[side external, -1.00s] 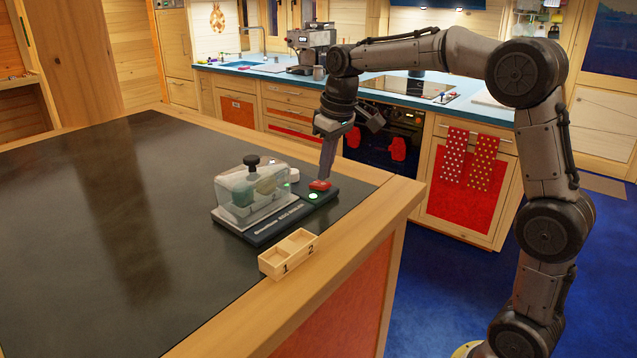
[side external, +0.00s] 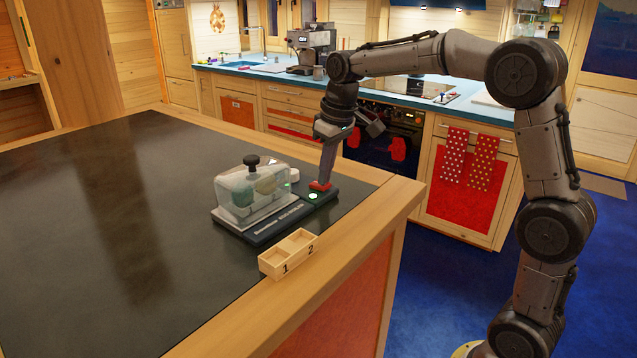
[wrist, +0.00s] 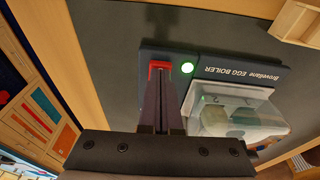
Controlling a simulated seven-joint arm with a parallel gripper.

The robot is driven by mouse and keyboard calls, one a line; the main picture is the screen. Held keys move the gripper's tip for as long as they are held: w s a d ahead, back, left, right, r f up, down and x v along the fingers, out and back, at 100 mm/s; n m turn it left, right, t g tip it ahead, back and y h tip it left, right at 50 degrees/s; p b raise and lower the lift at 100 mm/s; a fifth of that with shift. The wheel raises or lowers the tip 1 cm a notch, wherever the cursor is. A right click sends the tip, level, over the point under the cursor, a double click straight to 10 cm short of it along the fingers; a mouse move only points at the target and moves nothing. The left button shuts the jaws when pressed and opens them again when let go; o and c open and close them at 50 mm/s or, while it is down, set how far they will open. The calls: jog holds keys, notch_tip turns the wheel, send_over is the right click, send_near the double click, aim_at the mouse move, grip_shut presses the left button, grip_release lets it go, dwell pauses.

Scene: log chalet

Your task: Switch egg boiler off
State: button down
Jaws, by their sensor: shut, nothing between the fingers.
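The egg boiler (side external: 262,222) is a dark base with a clear lid (side external: 253,190) topped by a black knob. Two egg-like shapes, one green and one tan, show through the lid. A red switch (side external: 319,186) sits on the base's right end, beside a lit green light (side external: 313,196).
A small white object (side external: 294,175) is behind the boiler. The dark counter (side external: 90,220) to the left is clear.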

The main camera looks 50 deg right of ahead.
jog(key=shift+f, duration=0.2)
jog(key=shift+r, duration=0.1)
jog(key=shift+r, duration=0.65)
jog(key=shift+r, duration=0.1)
jog(key=shift+w+v, duration=0.25)
jog(key=shift+v, duration=0.9)
jog(key=shift+w+v, duration=0.25)
jog(key=shift+v, duration=0.95)
jog(key=shift+r, duration=0.1)
